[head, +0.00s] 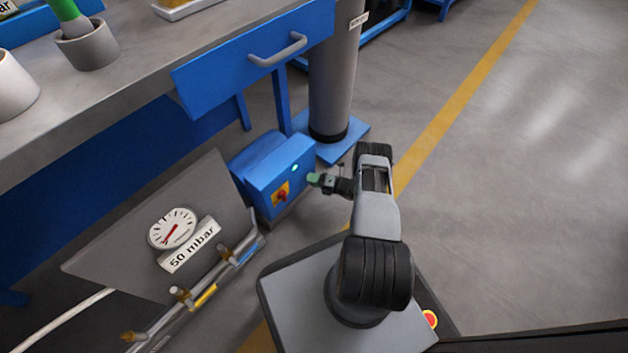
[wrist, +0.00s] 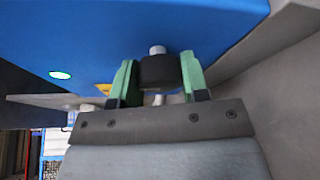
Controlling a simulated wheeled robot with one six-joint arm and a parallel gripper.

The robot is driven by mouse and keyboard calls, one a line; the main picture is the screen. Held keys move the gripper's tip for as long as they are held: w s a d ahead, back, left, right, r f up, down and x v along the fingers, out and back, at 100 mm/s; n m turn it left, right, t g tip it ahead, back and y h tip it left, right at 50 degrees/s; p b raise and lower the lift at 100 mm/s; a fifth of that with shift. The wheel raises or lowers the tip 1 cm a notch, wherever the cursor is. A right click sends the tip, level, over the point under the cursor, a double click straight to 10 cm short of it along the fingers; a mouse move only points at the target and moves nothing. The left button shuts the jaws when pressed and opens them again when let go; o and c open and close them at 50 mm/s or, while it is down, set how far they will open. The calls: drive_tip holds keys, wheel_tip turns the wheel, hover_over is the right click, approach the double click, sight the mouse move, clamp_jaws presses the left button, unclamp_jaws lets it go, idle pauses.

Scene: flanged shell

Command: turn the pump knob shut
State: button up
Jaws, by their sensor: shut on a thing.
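A blue box (head: 262,178), likely the pump unit, stands on the floor beside the bench, with a lit green lamp (head: 295,167) and a red switch on a yellow plate (head: 281,194) on its front. My gripper (head: 315,179) is at the box's right side. In the wrist view its green fingers stand on either side of a dark round knob (wrist: 158,71) with a pale shaft end, against the blue housing (wrist: 120,25). The gripper is shut on this knob. The knob cannot be made out in the head view. Its turn angle cannot be told.
A gauge (head: 172,229) and a "50 mbar" plate (head: 190,246) are on a grey panel to the left. Pipes with small valves (head: 182,293) run below it. A grey column (head: 331,85) stands behind the box. Open floor (head: 520,170) lies to the right.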

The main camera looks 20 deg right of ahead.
drive_tip(key=shift+m, duration=0.4)
idle(0.3)
drive_tip(key=o, duration=0.7)
drive_tip(key=shift+d, duration=0.1)
drive_tip(key=shift+o, duration=1.2)
drive_tip(key=p+v, duration=0.2)
drive_tip(key=v, duration=1.1)
drive_tip(key=shift+s+d, duration=0.2)
drive_tip(key=shift+s, duration=0.1)
drive_tip(key=shift+f, duration=0.1)
